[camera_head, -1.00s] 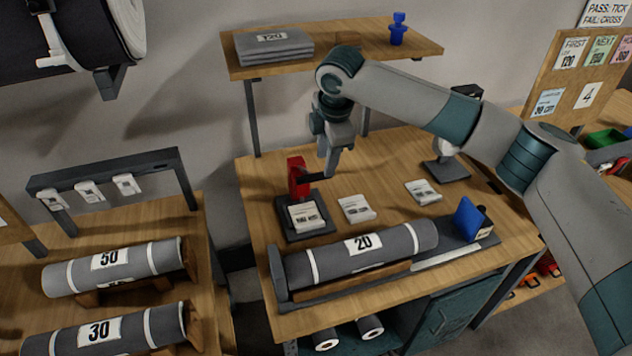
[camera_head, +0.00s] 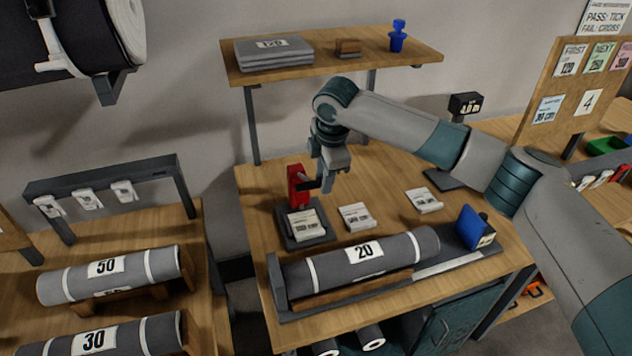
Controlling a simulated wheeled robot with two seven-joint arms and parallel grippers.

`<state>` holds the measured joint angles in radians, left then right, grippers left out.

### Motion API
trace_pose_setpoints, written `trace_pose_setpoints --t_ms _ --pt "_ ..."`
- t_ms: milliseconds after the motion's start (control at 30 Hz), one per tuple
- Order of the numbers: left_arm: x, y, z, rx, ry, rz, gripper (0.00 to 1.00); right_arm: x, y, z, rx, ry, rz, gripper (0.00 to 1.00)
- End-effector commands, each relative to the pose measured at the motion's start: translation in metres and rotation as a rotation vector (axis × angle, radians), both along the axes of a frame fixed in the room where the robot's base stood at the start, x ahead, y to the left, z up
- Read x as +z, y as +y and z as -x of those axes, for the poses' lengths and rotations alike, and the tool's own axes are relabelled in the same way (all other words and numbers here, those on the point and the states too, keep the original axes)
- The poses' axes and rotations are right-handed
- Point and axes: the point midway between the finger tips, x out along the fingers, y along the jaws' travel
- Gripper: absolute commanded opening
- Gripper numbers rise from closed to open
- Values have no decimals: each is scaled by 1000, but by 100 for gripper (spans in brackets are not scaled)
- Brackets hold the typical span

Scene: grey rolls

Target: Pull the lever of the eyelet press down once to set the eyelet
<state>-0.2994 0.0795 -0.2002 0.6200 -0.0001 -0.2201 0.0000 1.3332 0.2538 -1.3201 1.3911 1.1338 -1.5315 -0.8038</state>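The eyelet press has a red body (camera_head: 297,185) and stands upright on a dark base (camera_head: 316,240) at the left of the wooden bench. Its short dark lever (camera_head: 311,184) sticks out to the right from the red body. My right gripper (camera_head: 326,187) points down at the lever's outer end, beside the red body. It seems to touch the lever, but contact is not clear. The fingers look close together, and their gap cannot be made out. A printed white card (camera_head: 305,224) lies on the press base. My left gripper is not in view.
A grey roll marked 20 (camera_head: 352,259) lies in a cradle along the bench front, with a blue block (camera_head: 470,226) at its right. More rolls (camera_head: 108,275) lie at left.

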Motion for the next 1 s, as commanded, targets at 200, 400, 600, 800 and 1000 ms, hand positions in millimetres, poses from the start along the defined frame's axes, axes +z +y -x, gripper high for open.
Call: trace_pose_setpoints --t_ms 200,400,600,800,1000 --pt "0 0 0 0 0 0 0 0 0 0 0 0 0 8" --pt "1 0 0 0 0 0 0 -2 0 2 1 1 1 8" --pt "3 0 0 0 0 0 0 -10 -1 6 1 2 0 8" --pt "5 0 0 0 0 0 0 -15 -2 8 1 2 1 8" --pt "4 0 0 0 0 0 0 -16 -2 8 1 1 1 8"
